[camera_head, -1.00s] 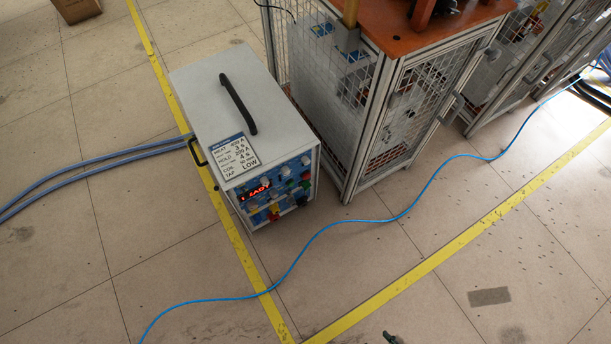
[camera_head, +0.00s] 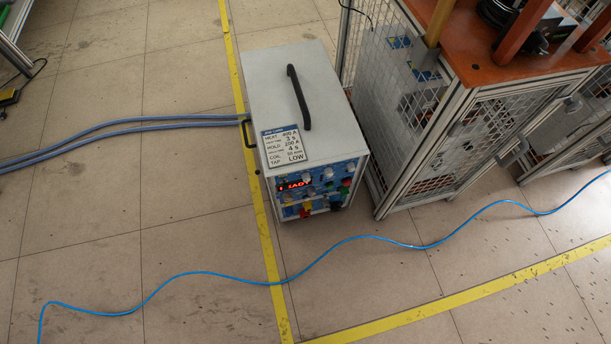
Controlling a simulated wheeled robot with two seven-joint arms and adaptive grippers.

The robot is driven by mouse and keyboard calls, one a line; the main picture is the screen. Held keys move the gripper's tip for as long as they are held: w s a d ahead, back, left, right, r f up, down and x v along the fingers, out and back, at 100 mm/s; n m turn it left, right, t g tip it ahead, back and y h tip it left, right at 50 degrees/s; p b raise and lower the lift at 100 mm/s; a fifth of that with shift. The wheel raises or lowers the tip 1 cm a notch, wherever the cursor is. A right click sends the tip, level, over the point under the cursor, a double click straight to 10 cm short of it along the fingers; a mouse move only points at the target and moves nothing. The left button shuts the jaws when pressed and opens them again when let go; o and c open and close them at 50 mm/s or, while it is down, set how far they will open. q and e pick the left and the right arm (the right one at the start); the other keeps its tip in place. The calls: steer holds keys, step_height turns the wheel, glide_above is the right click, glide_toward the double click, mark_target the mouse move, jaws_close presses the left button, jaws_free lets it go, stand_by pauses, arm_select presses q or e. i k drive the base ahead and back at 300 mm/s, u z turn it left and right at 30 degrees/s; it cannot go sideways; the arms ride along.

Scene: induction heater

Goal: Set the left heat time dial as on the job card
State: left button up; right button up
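The induction heater (camera_head: 282,95) is a grey box with a black top handle, standing on the floor at the upper middle. Its blue front panel (camera_head: 320,190) faces the front and carries several small knobs and coloured parts. A red lit display (camera_head: 294,185) there seems to read "READY". The individual dials are too small to tell apart. The job card (camera_head: 284,147) lies on the front of the top. It lists HEAT 400 A, a line below with 3 s, HOLD 200 A, then 4 s, COIL and TAP LOW; the small print is unclear. Neither gripper is in view.
A caged metal frame with an orange top (camera_head: 490,50) stands close to the heater's right. Two blue-grey hoses (camera_head: 120,125) run left from the heater. A thin blue cable (camera_head: 330,245) crosses the floor in front. Yellow floor lines (camera_head: 430,308) mark the ground; open floor lies in front.

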mark_target(306, 177)
steer(key=z, duration=2.2)
steer(key=k, duration=1.15)
steer(key=u, duration=2)
steer(key=i, duration=0.5)
steer(key=u, duration=0.05)
